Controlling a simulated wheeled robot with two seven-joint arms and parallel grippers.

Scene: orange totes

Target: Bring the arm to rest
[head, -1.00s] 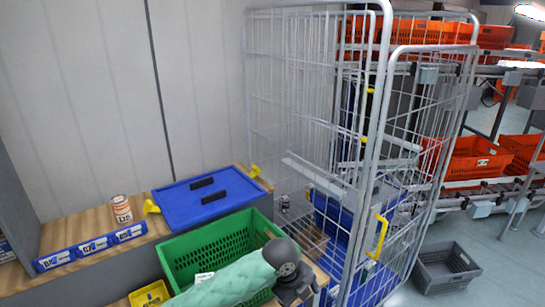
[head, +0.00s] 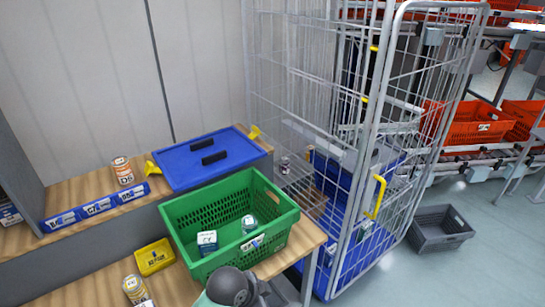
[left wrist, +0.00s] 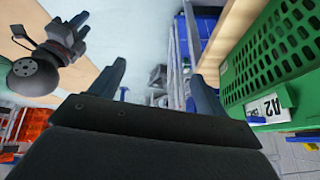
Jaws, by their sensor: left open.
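In the head view my left arm's round dark wrist joint and part of its gripper (head: 266,295) show at the bottom edge, in front of the green tote (head: 185,255); the fingertips are not clear there. In the left wrist view the left gripper (left wrist: 158,72) is open, with two dark fingers apart and nothing between them. The green tote's side (left wrist: 245,75), with an A2 label, is close on the right. No right gripper shows in the head view.
The green tote holds small teal-and-white items (head: 207,242). A yellow bin (head: 154,257) and a can (head: 135,290) stand left of it. A blue lid (head: 190,172) and another can (head: 123,170) are behind. A wire roll cage (head: 375,170) stands right, with a grey crate (head: 440,228) on the floor.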

